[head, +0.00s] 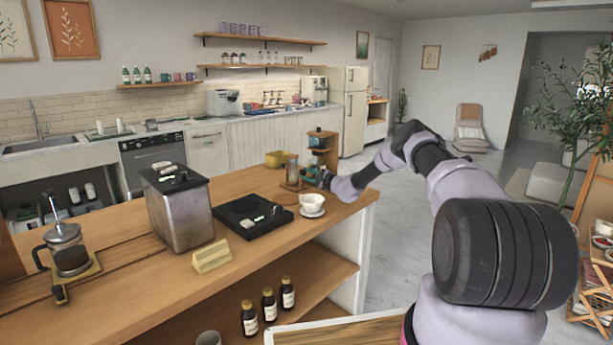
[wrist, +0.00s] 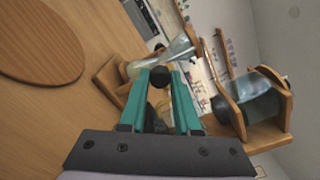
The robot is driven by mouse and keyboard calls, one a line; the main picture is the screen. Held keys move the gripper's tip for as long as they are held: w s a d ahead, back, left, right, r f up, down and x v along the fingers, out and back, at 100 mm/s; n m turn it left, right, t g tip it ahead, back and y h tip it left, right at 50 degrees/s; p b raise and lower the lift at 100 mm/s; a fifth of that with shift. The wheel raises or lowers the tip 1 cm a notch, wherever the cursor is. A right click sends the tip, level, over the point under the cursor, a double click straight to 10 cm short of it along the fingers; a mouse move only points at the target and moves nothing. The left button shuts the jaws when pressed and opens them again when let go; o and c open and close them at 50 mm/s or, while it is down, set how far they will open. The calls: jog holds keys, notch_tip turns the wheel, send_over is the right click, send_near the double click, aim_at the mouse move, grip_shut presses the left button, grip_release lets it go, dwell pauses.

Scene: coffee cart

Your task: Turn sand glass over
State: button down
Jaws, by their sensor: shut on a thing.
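The sand glass (head: 293,170) stands near the far end of the wooden counter, with clear glass above a wooden base. In the wrist view its clear glass (wrist: 172,53) lies just beyond my fingertips, with wood beside it. My gripper (head: 312,175) reaches it from the right. In the wrist view my teal fingers (wrist: 160,82) are closed on a dark round knob at the sand glass. The fingers and the knob hide part of the glass. I cannot tell from these views how its sand lies.
A wooden stand (head: 323,145) with a dark drum (wrist: 264,105) is close behind the gripper. A white cup (head: 312,201) on a saucer and a black tray (head: 250,224) stand nearer. A round wooden disc (wrist: 40,40) lies on the counter.

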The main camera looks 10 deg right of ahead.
jog(key=shift+m, duration=0.3)
jog(key=m, duration=1.3)
jog(key=shift+m, duration=0.3)
jog(key=m, duration=0.7)
jog(key=shift+d+f, duration=0.1)
jog(key=m, duration=0.3)
jog(key=shift+m, duration=2.2)
